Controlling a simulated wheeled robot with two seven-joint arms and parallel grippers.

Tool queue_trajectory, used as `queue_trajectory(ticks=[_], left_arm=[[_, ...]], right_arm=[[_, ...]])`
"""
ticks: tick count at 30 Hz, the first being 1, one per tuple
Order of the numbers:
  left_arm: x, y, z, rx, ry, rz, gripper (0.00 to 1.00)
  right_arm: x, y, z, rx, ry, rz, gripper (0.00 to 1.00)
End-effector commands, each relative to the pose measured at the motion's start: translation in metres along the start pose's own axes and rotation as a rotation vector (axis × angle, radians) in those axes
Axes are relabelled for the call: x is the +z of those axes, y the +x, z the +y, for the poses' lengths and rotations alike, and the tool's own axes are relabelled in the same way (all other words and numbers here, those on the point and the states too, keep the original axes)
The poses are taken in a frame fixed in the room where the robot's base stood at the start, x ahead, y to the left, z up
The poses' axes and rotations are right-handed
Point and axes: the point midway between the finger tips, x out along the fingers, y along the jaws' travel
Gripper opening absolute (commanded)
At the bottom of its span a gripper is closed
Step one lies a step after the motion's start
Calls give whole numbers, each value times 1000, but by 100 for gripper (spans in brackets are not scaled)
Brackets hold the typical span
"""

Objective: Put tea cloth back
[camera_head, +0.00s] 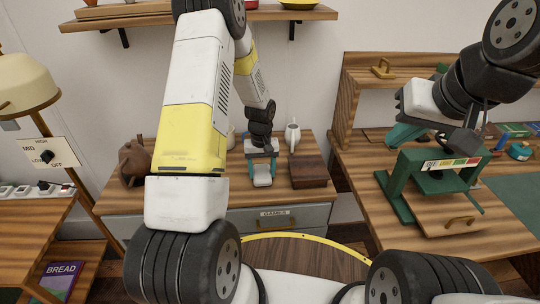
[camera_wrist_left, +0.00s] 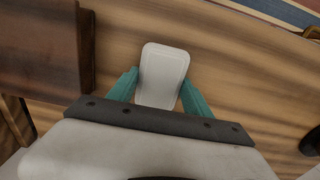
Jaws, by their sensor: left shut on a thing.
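My left gripper (camera_head: 262,168) reaches over the back wooden counter and is shut on a small pale, rounded flat piece that looks like the tea cloth (camera_head: 263,181). In the left wrist view, the cloth (camera_wrist_left: 163,75) sits between the two teal fingers of the left gripper (camera_wrist_left: 158,92), above a wooden surface. I cannot tell whether it touches the counter. My right gripper (camera_head: 440,133) hangs over the right bench, behind or above a green stand. One teal finger shows clearly; the other is hard to make out.
A brown teapot-like object (camera_head: 133,160) stands left. The green stand (camera_head: 405,190) is on the right bench. A shelf (camera_head: 200,18) runs above.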

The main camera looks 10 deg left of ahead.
Motion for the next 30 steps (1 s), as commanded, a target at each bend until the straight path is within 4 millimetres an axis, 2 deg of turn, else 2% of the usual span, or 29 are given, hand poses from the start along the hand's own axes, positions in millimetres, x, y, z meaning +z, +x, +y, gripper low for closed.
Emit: queue_trajectory(ticks=[8,9,12,23,26,30], left_arm=[[0,2,0,0,0,1,7],[0,2,0,1,0,2,64],[0,1,0,1,0,2,80],[-1,-2,0,1,0,3,80],[-2,-14,0,2,0,6,80],[-2,-42,0,2,1,8,80]], right_arm=[[0,0,0,0,0,0,0],[0,0,0,0,0,0,0],[0,0,0,0,0,0,0],[0,0,0,0,0,0,0],[0,0,0,0,0,0,0],[0,0,0,0,0,0,0]])
